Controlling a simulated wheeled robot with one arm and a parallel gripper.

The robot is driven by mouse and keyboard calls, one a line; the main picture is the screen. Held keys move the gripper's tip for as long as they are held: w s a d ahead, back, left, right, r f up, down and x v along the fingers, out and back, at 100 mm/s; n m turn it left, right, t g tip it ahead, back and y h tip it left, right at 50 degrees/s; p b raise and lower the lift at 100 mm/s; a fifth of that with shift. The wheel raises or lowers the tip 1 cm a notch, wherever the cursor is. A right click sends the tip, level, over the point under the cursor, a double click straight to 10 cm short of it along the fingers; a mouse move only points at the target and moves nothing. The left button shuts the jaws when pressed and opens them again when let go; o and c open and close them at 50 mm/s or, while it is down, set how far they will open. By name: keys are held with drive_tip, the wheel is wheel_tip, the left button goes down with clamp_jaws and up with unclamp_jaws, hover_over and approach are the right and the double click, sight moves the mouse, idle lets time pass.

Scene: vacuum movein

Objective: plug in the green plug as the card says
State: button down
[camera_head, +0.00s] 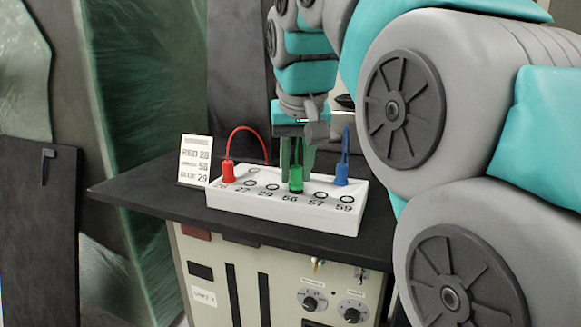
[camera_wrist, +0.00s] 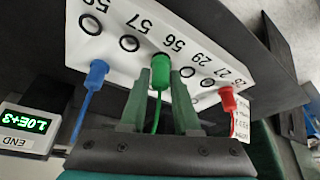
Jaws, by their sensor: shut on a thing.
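The card (camera_head: 195,160) stands behind the left end of the socket box; it seems to read RED 28, a faint middle line 56 and BLUE 29. The white socket box (camera_head: 262,213) has numbered sockets, including 56 and 57. My gripper (camera_head: 296,170) is shut on the green plug (camera_head: 296,184), one finger on each side; it also shows in the wrist view (camera_wrist: 160,92). The green plug (camera_wrist: 158,84) is upright at the socket by the label 56. Its lower end hides that socket, so I cannot tell whether it is fully seated.
A red plug (camera_head: 228,173) with a looped cord stands at the box's left end. A blue plug (camera_head: 341,175) stands at the right, towards the back. A small meter (camera_wrist: 30,127) with a green display is beside the box. The dark tabletop (camera_head: 150,193) is clear at left.

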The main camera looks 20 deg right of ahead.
drive_tip(key=shift+f, duration=0.3)
drive_tip(key=c, duration=0.6)
unclamp_jaws()
drive_tip(key=shift+o, duration=0.2)
drive_tip(key=shift+r, duration=0.1)
drive_tip(key=shift+v, duration=0.9)
drive_tip(key=p+v, duration=0.1)
drive_tip(key=v, duration=0.4)
drive_tip(key=shift+s+r, duration=0.25)
drive_tip(key=shift+r, duration=0.1)
